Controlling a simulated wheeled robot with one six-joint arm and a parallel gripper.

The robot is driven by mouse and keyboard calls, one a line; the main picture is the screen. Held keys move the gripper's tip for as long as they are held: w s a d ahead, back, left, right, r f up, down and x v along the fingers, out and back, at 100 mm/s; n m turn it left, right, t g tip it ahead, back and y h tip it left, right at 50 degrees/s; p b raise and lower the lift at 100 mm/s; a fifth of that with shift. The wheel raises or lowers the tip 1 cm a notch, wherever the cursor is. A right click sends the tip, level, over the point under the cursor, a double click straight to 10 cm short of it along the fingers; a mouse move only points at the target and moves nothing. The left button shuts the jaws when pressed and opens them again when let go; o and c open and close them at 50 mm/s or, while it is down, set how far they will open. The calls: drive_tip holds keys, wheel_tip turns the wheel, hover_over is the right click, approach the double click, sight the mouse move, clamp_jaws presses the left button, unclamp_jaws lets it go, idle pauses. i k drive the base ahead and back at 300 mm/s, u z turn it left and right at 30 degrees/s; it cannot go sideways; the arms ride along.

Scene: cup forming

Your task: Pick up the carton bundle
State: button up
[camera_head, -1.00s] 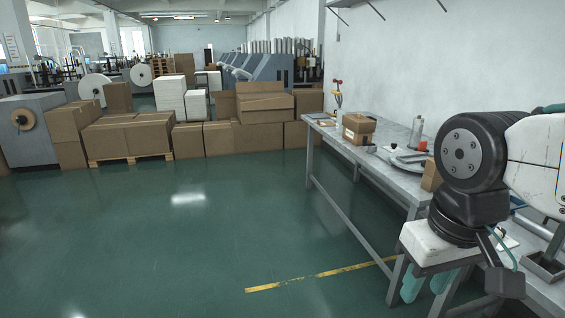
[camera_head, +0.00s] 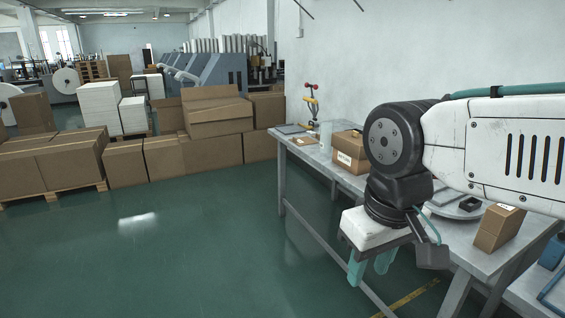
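Several brown cardboard cartons are in view, and I cannot tell which is the carton bundle. A brown carton with a white label (camera_head: 350,152) sits on the grey workbench (camera_head: 300,147), just behind my wrist. A smaller brown carton (camera_head: 497,228) stands on the bench at the right. My gripper (camera_head: 370,268) points down at the bench's front side. Its two teal fingers are apart, with nothing seen between them. The gripper is clear of both cartons. My arm hides part of the bench and the labelled carton's right side.
Large cartons on a pallet (camera_head: 55,190) and a row of stacked cartons (camera_head: 217,125) stand on the floor at left and back. White stacks (camera_head: 100,107) are behind them. Blue machines (camera_head: 215,80) line the back. The green floor in front is clear.

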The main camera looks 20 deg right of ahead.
sight(500, 222)
drive_tip(key=i, duration=2.35)
drive_tip(key=z, duration=4.55)
